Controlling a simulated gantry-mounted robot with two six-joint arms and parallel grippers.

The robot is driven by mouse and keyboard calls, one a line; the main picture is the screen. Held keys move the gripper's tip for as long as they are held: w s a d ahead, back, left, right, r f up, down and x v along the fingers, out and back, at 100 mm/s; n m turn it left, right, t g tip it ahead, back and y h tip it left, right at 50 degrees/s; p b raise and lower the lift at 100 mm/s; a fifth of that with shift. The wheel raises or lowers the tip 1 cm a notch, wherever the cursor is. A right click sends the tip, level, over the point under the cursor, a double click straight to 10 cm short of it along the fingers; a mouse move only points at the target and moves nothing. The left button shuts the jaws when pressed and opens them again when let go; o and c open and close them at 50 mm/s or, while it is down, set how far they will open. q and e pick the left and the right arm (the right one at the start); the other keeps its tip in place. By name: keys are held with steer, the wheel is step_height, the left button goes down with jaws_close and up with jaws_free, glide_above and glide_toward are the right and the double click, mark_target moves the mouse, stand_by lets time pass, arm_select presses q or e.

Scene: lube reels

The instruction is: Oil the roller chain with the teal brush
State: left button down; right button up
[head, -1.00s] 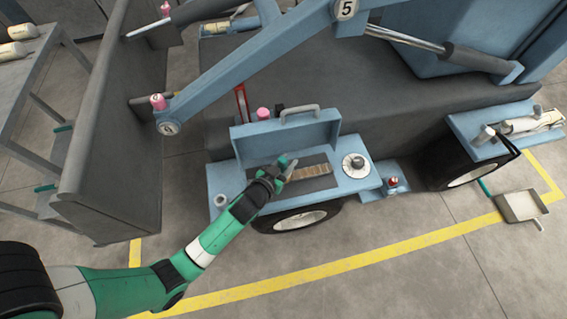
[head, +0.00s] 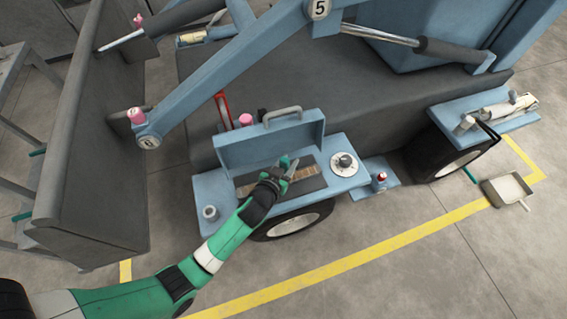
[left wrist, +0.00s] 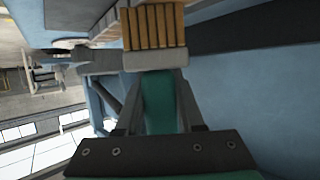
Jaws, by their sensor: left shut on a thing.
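My left gripper (head: 287,167) is shut on the teal brush (left wrist: 160,100), whose handle lies between the fingers in the left wrist view. A pale grey band lies just beyond the fingertips. In the head view the brown roller chain (head: 304,173) lies in the dark recess of the blue box. My gripper is over the chain's left part and hides some of it. Whether the brush touches the chain is unclear. My right gripper is not in view.
The box's lid (head: 262,146) stands raised behind the recess. A round dial (head: 344,163) is to the right, a small grey cup (head: 210,212) to the left. A blue boom (head: 225,88) passes above. A grey tray (head: 507,189) lies on the floor at right.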

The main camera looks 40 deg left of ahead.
arm_select(q)
steer(key=shift+w+d, duration=0.3)
steer(key=shift+w, duration=0.3)
steer(key=shift+w+d, duration=0.35)
steer(key=shift+w, duration=0.35)
steer(key=shift+w+d, duration=0.35)
steer(key=shift+w, duration=0.3)
steer(key=shift+w+d, duration=0.35)
steer(key=shift+w, duration=0.4)
steer(key=shift+w+d, duration=0.3)
steer(key=shift+w, duration=0.35)
steer(key=shift+w, duration=0.1)
steer(key=shift+w+d+f, duration=0.1)
steer(key=shift+w+d, duration=0.2)
steer(key=shift+w, duration=0.35)
steer(key=shift+w+d, duration=0.3)
steer(key=shift+w, duration=0.3)
